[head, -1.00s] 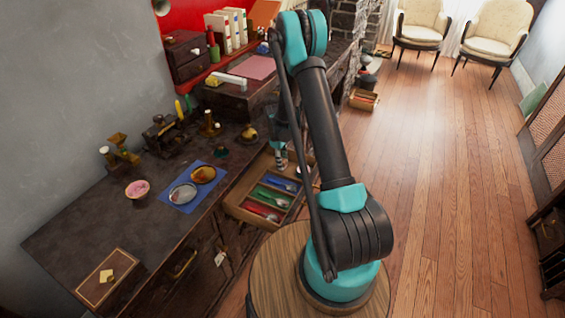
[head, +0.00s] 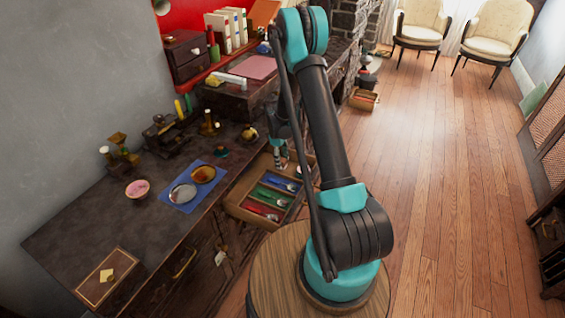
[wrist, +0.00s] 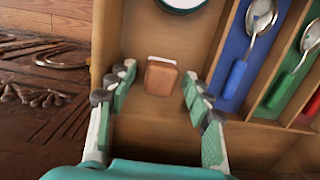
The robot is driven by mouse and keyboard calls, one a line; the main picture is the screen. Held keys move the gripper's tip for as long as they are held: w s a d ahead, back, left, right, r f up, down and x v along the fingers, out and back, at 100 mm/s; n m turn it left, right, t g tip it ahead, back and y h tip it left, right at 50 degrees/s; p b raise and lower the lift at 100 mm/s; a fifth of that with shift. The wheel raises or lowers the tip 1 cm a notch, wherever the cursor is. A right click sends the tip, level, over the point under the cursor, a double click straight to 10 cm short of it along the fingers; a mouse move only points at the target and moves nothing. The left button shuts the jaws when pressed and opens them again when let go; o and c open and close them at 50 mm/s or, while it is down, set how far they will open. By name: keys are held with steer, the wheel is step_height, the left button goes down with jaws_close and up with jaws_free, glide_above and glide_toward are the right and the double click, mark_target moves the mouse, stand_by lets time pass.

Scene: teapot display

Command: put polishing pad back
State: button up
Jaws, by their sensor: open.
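A small block with a brown face and a white edge, which looks like the polishing pad (wrist: 161,78), is in the plain wooden compartment of the open drawer (wrist: 235,137) in the wrist view. My gripper (wrist: 158,84) is open, with its green-padded fingers to the left and right of the pad in that view. The fingers look apart from it; how far they are above the drawer floor I cannot tell. In the head view my gripper (head: 280,161) is at the drawer (head: 236,211), and I cannot make out the pad there.
Blue, green and red compartments beside the pad hold spoons (wrist: 262,16). A round white dish with a dark green rim (wrist: 183,3) is at the drawer's far end. The dark workbench (head: 85,222) carries a blue mat (head: 172,206) with two round items, a pink-filled bowl (head: 137,189) and several brass pieces.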

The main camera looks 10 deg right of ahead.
step_height(320, 180, up, 11)
steer(key=a, duration=0.1)
steer(key=s+d+r+m+t, duration=0.25)
steer(key=s+r+m, duration=0.25)
steer(key=s+r, duration=0.7)
steer(key=s+d+m+t, duration=0.1)
steer(key=s+m, duration=0.2)
steer(key=s, duration=0.6)
steer(key=s+d+f+m+t+y, duration=0.1)
steer(key=s+m, duration=0.1)
steer(key=s, duration=0.7)
steer(key=shift+s+d+m, duration=0.3)
steer(key=shift+d+m, duration=0.05)
steer(key=shift+m, duration=0.05)
steer(key=shift+f+t, duration=0.1)
steer(key=shift+t, duration=0.15)
